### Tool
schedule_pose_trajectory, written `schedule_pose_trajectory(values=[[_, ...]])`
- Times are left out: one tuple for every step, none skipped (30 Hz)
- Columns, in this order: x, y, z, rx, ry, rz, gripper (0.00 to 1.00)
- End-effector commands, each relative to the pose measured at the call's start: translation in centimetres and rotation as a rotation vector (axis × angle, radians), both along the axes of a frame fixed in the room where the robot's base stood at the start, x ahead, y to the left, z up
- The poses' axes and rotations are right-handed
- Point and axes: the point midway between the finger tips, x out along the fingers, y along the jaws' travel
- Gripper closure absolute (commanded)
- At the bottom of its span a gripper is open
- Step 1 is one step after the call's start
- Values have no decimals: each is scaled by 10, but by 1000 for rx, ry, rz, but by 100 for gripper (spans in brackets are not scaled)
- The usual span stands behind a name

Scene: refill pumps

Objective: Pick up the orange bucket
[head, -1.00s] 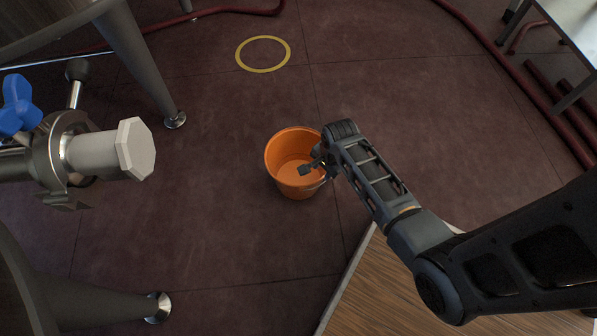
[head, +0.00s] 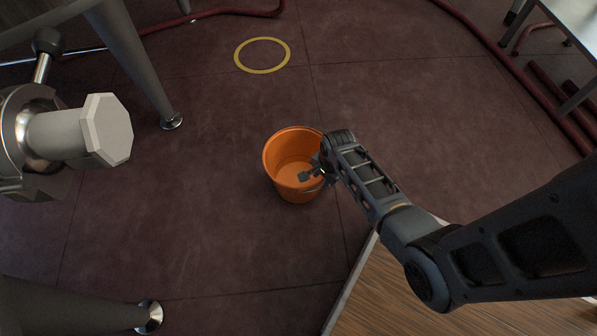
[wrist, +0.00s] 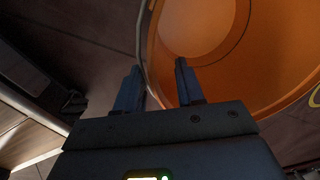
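The orange bucket (head: 283,183) stands upright on the dark red floor in the middle of the head view. Its open top faces up and its inside shows. My gripper (head: 311,175) is at the bucket's right rim. In the wrist view, the fingers of my gripper (wrist: 158,85) are apart, with the bucket's rim and wall (wrist: 225,85) between them. One finger is outside the bucket and the other is over its inside. Clear space shows between the inner finger and the wall. The fingertips are small and partly hidden in the head view.
A wooden-topped table (head: 400,290) is at the lower right, under my arm. A pale pipe end (head: 80,135) juts in at the left, near metal tank legs (head: 135,60). A yellow ring (head: 262,55) marks the floor beyond the bucket. Red hoses lie at the right.

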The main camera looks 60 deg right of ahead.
Motion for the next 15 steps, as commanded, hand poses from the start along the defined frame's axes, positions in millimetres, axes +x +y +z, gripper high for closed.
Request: schedule_pose_trajectory(values=[[0, 0, 0, 0, 0, 0, 62], [0, 0, 0, 0, 0, 0, 65], [0, 0, 0, 0, 0, 0, 69], [0, 0, 0, 0, 0, 0, 72], [0, 0, 0, 0, 0, 0, 75], [0, 0, 0, 0, 0, 0, 78], [0, 0, 0, 0, 0, 0, 81], [0, 0, 0, 0, 0, 0, 84], [0, 0, 0, 0, 1, 0, 88], [0, 0, 0, 0, 0, 0, 91], [0, 0, 0, 0, 0, 0, 94], [0, 0, 0, 0, 1, 0, 98], [0, 0, 0, 0, 1, 0, 100], [0, 0, 0, 0, 1, 0, 100], [0, 0, 0, 0, 1, 0, 100]])
